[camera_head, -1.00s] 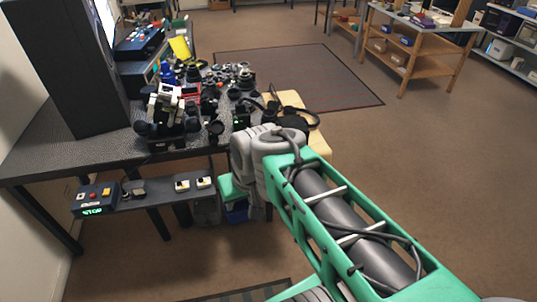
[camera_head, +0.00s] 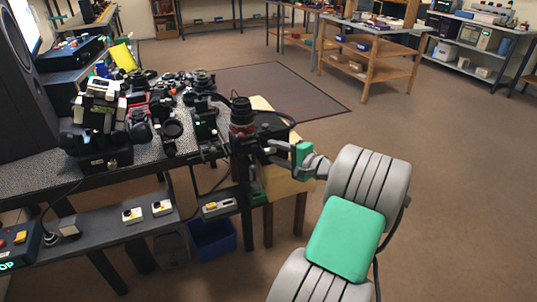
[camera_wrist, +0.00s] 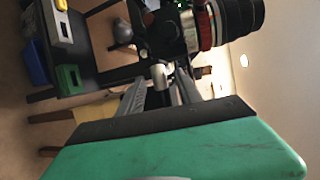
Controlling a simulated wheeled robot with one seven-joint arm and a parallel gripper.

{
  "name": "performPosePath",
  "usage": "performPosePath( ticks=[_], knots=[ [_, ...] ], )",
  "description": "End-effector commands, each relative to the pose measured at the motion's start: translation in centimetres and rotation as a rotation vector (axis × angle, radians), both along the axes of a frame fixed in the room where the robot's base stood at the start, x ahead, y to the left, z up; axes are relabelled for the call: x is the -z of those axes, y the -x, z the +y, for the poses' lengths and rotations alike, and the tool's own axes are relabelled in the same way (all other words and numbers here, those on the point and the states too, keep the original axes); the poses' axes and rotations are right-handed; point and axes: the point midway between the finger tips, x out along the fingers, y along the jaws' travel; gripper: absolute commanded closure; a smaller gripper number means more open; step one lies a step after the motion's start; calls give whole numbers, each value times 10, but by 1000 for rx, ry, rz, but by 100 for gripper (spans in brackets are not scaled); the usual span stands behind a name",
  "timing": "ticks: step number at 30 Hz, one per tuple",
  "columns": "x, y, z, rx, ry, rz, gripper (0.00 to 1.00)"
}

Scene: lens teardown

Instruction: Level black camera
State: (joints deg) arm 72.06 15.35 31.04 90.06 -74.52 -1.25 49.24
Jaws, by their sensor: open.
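A black camera (camera_head: 268,126) with a thick black lens (camera_head: 241,108) and a red ring is at the right end of the dark bench, beside the pale wooden stand. The lens points upward in the head view. In the wrist view the lens (camera_wrist: 240,18) and red ring are at the top right, and the dark body lies to their left. My gripper (camera_head: 273,149) is open close to the camera. Its fingers (camera_wrist: 160,85) reach toward the body, with a small silver knob between them. Whether they touch is unclear.
The dark bench is crowded with other cameras and lenses (camera_head: 172,128) to the left. A pale wooden stand (camera_head: 285,185) is just below and behind my gripper. A lower shelf holds small boxes (camera_head: 133,215), with a blue bin (camera_head: 212,240) beneath. The floor to the right is open.

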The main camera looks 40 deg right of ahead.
Motion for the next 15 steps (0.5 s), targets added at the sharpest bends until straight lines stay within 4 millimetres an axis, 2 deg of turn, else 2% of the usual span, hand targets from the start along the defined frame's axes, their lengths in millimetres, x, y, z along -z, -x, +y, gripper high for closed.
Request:
performPosePath(
  ticks=[3,6,13,15],
  knots=[
    [5,-17,3,-2,1,1,59],
    [5,-24,4,-2,1,1,59],
    [5,-26,5,-4,1,2,59],
    [5,-26,5,-5,1,1,64]
  ],
)
